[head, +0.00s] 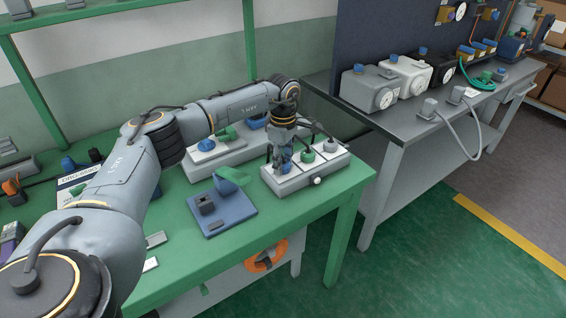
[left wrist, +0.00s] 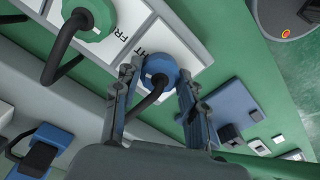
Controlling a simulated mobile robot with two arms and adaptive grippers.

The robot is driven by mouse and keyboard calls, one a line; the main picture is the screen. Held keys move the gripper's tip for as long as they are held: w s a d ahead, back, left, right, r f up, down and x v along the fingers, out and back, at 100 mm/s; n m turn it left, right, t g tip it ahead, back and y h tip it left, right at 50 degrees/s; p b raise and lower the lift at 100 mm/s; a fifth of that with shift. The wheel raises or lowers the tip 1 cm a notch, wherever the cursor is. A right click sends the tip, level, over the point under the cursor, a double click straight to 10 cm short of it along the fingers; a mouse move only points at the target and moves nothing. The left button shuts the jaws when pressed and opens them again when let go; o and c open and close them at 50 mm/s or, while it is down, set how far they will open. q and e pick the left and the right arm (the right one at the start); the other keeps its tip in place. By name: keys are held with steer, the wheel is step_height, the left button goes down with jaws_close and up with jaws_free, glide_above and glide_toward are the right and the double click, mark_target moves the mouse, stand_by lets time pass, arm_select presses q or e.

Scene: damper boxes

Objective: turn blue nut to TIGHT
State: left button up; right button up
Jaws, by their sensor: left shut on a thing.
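The blue nut (head: 286,167) is at the left end of a light grey box (head: 296,182) on the green bench. In the left wrist view the blue nut (left wrist: 160,69) sits between my fingers, with a dark bent piece curving from it. My left gripper (head: 281,158) points down from above and is shut on the blue nut; its fingers (left wrist: 158,95) flank the nut in the left wrist view. Parts of white labels with black letters show beside it, but the TIGHT mark cannot be read in full. My right gripper is not in view.
A green nut (head: 308,156) and a grey nut (head: 331,145) stand beside it on the same box. Another box (head: 203,168) with nuts is behind. A blue plate (head: 224,213) with a green part lies to the left. A grey bench (head: 433,127) with gauges stands at right.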

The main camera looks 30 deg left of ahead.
arm_select(q)
steer(key=shift+m, duration=1.3)
steer(key=o, duration=1.1)
steer(key=shift+o, duration=0.2)
steer(key=shift+r, duration=0.15)
step_height(320, 180, up, 12)
steer(key=shift+f, duration=0.2)
